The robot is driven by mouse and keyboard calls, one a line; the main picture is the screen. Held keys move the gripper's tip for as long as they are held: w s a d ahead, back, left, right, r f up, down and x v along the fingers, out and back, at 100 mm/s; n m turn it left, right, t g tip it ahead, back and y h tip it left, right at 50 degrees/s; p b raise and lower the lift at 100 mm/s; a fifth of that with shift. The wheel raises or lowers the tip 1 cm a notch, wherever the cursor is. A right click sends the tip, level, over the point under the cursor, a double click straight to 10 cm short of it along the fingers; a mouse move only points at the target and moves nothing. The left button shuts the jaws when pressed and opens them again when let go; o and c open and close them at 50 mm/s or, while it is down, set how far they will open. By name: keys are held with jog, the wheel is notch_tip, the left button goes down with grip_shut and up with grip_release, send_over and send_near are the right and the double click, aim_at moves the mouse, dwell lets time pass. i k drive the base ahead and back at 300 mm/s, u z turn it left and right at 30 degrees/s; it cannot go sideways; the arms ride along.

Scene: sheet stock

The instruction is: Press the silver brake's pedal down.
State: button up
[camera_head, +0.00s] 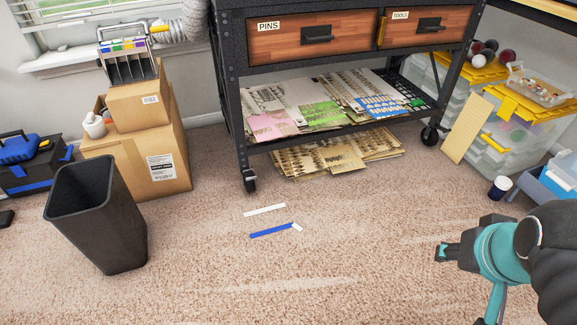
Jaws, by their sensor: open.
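I cannot make out a silver brake or its pedal in this view. My gripper (441,252) shows at the lower right, dark and small, at the end of my teal and black arm. It points left over the carpet and is open, with nothing seen between its fingers. Its near parts are partly hidden by the arm's own joints.
A black wheeled cart (238,110) with wooden drawers stands at the back, sheets on its lower shelf. A white strip (264,210) and a blue strip (270,230) lie on the carpet. A black bin (110,230) and cardboard boxes (115,160) stand left, clear bins (495,150) right.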

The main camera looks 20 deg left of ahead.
aim_at(250, 174)
jog(key=z, duration=0.15)
jog(key=i, duration=0.75)
jog(key=u, duration=0.75)
jog(key=i, duration=0.6)
jog(key=u, duration=0.7)
